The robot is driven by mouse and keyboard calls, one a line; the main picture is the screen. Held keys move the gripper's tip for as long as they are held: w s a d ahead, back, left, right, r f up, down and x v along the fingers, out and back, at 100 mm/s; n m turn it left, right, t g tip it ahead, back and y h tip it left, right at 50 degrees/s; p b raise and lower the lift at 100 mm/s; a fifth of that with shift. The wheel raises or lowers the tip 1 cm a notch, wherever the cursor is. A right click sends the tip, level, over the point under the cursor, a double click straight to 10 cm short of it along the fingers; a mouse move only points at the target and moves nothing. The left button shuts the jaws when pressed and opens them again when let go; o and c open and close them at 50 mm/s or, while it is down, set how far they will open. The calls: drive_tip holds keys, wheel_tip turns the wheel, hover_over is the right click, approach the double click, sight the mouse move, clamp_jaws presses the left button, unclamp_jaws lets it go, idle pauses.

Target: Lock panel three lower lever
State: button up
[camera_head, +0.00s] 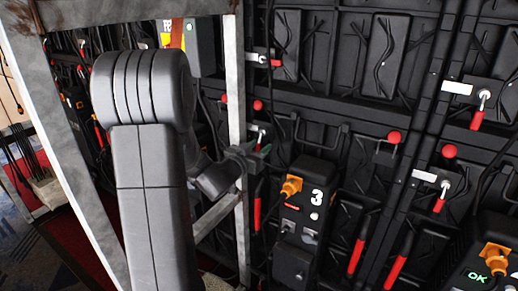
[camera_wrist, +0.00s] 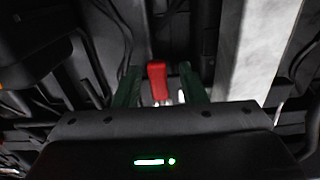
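In the wrist view a red lever handle (camera_wrist: 157,80) stands between the two green fingers of my gripper (camera_wrist: 160,76). A gap shows on each side, so my gripper is open around the handle and not clamped on it. In the head view my gripper (camera_head: 256,152) is beside the black unit marked 3 (camera_head: 300,213), up and to its left, behind a pale metal post. It hides most of the lower lever there. An upper lever with a red handle (camera_head: 276,62), turned sideways, shows above.
The pale metal post (camera_head: 236,90) stands close to my gripper; it also shows at right in the wrist view (camera_wrist: 257,60). More red-handled levers (camera_head: 477,119) (camera_head: 439,204), a red knob (camera_head: 394,137) and hanging cables line the panels at right.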

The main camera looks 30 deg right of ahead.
drive_tip(key=p+v, duration=0.1)
drive_tip(key=v, duration=1.3)
drive_tip(key=shift+w+d, duration=0.1)
drive_tip(key=shift+d, duration=0.15)
drive_tip(key=b+x, duration=0.1)
drive_tip(key=x, duration=1.2)
drive_tip(key=shift+w+d, duration=0.2)
drive_tip(key=shift+d, duration=0.1)
drive_tip(key=shift+s, duration=0.1)
drive_tip(key=shift+a, duration=0.15)
